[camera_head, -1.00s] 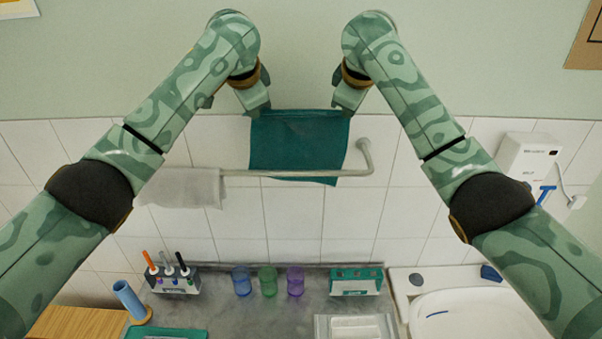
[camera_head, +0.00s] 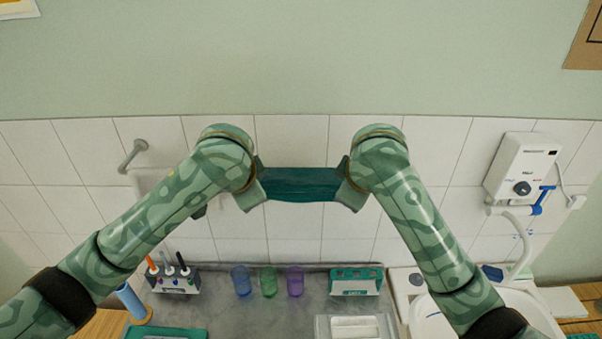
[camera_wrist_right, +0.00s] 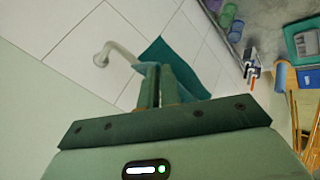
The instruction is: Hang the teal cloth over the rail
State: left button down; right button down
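The teal cloth (camera_head: 302,184) is stretched between my two grippers in the head view and shows as a short, wide band. My left gripper (camera_head: 258,188) holds its left corner and my right gripper (camera_head: 346,188) holds its right corner. In the right wrist view, the right fingers (camera_wrist_right: 161,86) are close together on the cloth (camera_wrist_right: 192,68). The rail shows its left end (camera_head: 134,156) in the head view; its middle and right are hidden by the cloth and arms. A bent rail end (camera_wrist_right: 112,50) shows beside the cloth in the wrist view. I cannot tell whether the cloth touches the rail.
A pale cloth (camera_head: 150,182) hangs at the rail's left, mostly hidden. Below are a pen holder (camera_head: 174,284), coloured cups (camera_head: 268,281), a teal box (camera_head: 356,280) and a basin (camera_head: 520,300). A white wall unit (camera_head: 522,165) is at right.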

pick_arm(q)
jog(key=shift+a+f, duration=0.2)
jog(key=shift+f, duration=0.3)
pick_arm(e)
jog(key=shift+d+f, duration=0.2)
jog(key=shift+f, duration=0.3)
pick_arm(q)
jog(key=c, duration=1.4)
grip_release()
jog(key=shift+s, duration=0.1)
pick_arm(e)
jog(key=c, duration=1.4)
grip_release()
jog(key=shift+s, duration=0.1)
pick_arm(q)
jog(key=shift+d, duration=0.15)
pick_arm(e)
jog(key=shift+a, duration=0.1)
jog(key=shift+a, duration=0.1)
